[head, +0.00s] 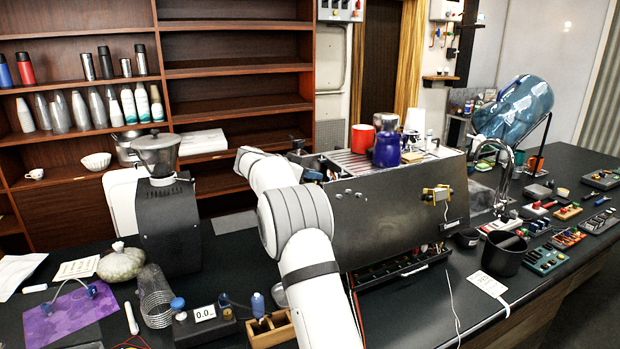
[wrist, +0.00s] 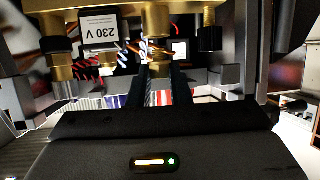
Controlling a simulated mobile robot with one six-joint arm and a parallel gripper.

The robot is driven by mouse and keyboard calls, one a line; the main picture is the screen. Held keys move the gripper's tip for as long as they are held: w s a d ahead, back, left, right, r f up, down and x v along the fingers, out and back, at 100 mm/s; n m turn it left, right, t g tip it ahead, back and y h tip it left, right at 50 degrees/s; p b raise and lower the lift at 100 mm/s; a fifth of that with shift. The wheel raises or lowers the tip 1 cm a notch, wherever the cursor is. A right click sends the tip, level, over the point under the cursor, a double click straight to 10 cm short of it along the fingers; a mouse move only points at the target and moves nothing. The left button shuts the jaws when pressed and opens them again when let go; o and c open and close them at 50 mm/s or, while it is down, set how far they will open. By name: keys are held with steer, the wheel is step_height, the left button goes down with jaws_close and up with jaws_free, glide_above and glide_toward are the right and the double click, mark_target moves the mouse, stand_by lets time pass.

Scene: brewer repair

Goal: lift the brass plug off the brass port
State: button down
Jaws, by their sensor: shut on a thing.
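In the wrist view, a brass port (wrist: 157,20) hangs down from a brass bar at the top middle. The brass plug (wrist: 159,70) sits just below it, in line with it; I cannot tell whether the two touch. My gripper (wrist: 160,80) has its two dark fingers on either side of the plug and is shut on it. In the head view, my white arm reaches up beside the brewer (head: 395,215), and my gripper, the plug and the port are hidden.
In the wrist view, a 230 V label (wrist: 99,32) and another brass fitting (wrist: 61,72) are close on the left. A dark fitting (wrist: 210,38) is close on the right. In the head view, a grinder (head: 168,215) stands left of my arm on the dark counter.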

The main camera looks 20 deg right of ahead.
steer(key=shift+r+p, duration=0.45)
steer(key=shift+r, duration=1.4)
steer(key=shift+r, duration=0.15)
step_height(320, 180, up, 4)
steer(key=shift+f+p, duration=0.1)
steer(key=shift+p, duration=0.7)
steer(key=s+f+b+v, duration=0.1)
steer(key=b+v, duration=0.3)
steer(key=v, duration=0.7)
steer(key=shift+s+a+f, duration=0.25)
steer(key=shift+a+f, duration=0.25)
steer(key=shift+f, duration=0.05)
